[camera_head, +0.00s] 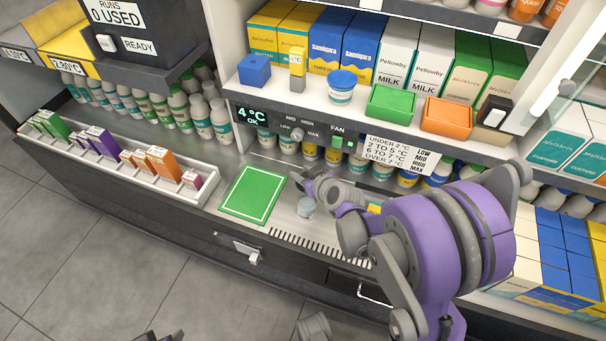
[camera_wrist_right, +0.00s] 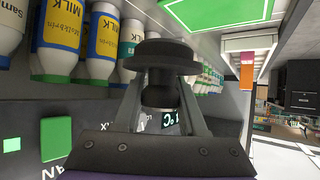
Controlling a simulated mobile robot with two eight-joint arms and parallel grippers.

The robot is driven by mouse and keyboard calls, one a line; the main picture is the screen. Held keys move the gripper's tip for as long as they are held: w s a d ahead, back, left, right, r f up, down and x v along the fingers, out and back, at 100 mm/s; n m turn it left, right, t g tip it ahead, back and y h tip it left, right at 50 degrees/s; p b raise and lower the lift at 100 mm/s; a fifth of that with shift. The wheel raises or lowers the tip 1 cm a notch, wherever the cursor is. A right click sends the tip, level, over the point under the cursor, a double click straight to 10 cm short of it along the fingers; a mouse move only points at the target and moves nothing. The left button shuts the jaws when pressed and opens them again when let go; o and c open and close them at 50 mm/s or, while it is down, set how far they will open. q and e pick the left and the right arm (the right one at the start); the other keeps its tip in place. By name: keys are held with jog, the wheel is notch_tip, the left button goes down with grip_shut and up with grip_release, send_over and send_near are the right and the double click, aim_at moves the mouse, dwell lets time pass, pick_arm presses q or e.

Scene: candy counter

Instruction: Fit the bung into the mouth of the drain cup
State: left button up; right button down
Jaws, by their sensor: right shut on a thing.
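My right gripper (camera_head: 304,183) is over the counter and points left in the head view. In the right wrist view, its two fingers (camera_wrist_right: 160,108) are shut on the bung (camera_wrist_right: 165,52), a dark piece with a wide round flange and a narrower body. The bung is small and hard to make out in the head view. A small pale cup (camera_head: 306,207), apparently the drain cup, stands on the counter just below the gripper, apart from it. Its mouth is too small to judge. A dark sliver at the bottom edge of the head view may be my left gripper (camera_head: 168,337).
A green mat (camera_head: 253,193) lies left of the cup. A black slotted grille (camera_head: 300,244) runs along the counter front. A white divided tray (camera_head: 110,160) of small boxes is at the left. Bottles stand behind, under a shelf (camera_head: 375,118) of cartons and tubs.

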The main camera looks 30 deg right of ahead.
dwell(0.3)
jog(key=shift+f+b, duration=1.95)
jog(key=shift+f, duration=0.95)
jog(key=shift+f, duration=0.2)
jog(key=shift+f, duration=0.35)
jog(key=shift+f+b, duration=0.8)
jog(key=shift+b, duration=0.1)
jog(key=shift+c, duration=1.9)
grip_release()
jog(key=p+v, duration=0.3)
jog(key=v, duration=0.8)
